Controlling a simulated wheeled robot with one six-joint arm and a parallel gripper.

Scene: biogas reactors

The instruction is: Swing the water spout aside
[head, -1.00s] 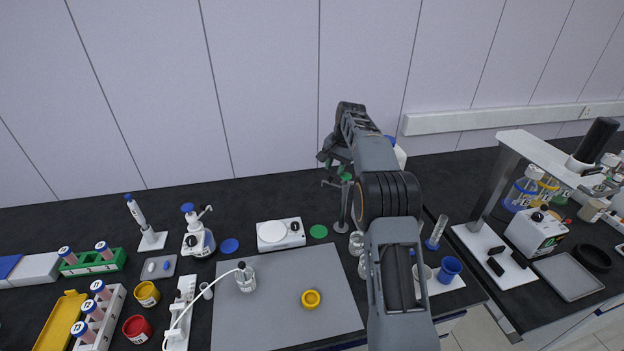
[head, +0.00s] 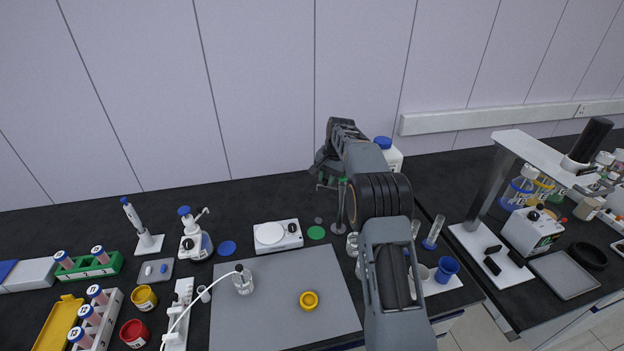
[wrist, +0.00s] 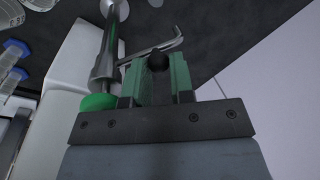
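The water tap is a grey metal post (head: 340,207) with a green top, standing on the dark bench behind the glassware. Its thin bent spout (head: 325,187) points left, just under my gripper (head: 322,168). In the wrist view the post (wrist: 108,48) and green cap (wrist: 98,102) are left of my gripper (wrist: 158,75), and the bent metal spout (wrist: 152,49) passes beyond the fingertips. A black round knob (wrist: 157,62) shows between the green finger pads; I cannot tell what it belongs to. Contact with the spout and the finger gap are unclear.
A blue-capped white container (head: 391,155) stands behind my arm. Glassware (head: 352,243) stands close in front of the tap. A green disc (head: 316,233) and a white hotplate (head: 278,236) lie to the left. The pale wall (head: 270,90) is behind.

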